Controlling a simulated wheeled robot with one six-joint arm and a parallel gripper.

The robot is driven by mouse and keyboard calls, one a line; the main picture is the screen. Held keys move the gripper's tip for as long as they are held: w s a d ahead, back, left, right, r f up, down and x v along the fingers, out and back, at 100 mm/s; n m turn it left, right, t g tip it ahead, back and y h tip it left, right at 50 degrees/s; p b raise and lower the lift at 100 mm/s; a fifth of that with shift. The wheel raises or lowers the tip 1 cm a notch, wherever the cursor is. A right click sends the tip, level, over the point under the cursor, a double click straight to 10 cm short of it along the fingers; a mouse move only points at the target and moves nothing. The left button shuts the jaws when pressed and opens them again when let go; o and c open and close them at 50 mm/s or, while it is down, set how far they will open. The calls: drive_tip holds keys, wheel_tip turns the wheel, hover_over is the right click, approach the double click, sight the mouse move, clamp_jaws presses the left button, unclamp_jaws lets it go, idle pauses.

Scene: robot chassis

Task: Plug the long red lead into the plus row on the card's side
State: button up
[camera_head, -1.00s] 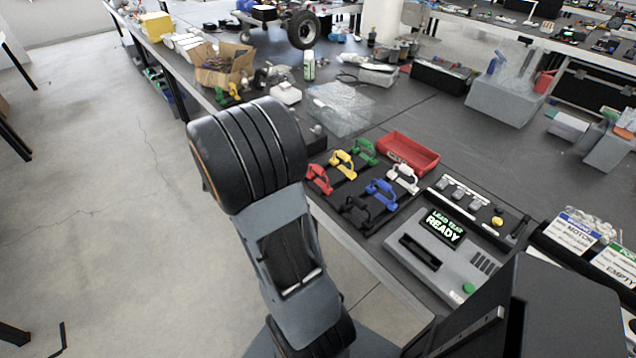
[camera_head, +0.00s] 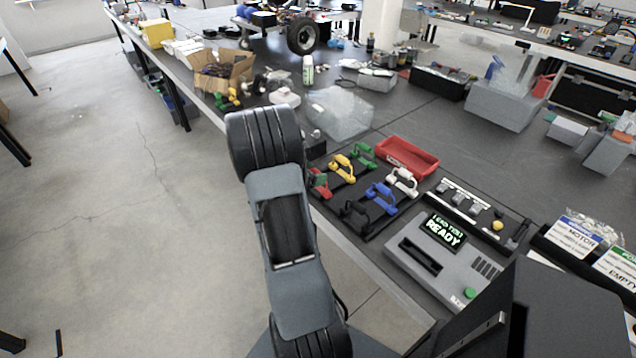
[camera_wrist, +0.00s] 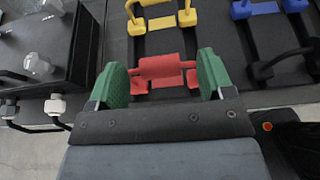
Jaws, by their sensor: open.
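The red lead (camera_head: 314,179) lies at the near left of a black rack, in its row with the yellow and green leads. It also shows in the wrist view (camera_wrist: 161,70). My gripper (camera_wrist: 163,82) is open, with a green-padded finger on each side of the red lead's grip; I cannot tell whether the pads touch it. The grey lead tester (camera_head: 425,275) reads "READY". I cannot make out a plus row; cards lie at the right (camera_head: 572,236).
Yellow (camera_head: 341,166), green (camera_head: 362,155), blue (camera_head: 381,194), white (camera_head: 402,181) and black (camera_head: 356,213) leads stand close by in the rack. A red bin (camera_head: 408,157) is behind them. A clear plastic bag (camera_head: 340,110) lies farther left.

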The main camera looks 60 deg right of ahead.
sight(318, 171)
drive_tip(key=shift+x, duration=2.3)
drive_tip(key=shift+a+f, duration=0.1)
drive_tip(key=c, duration=1)
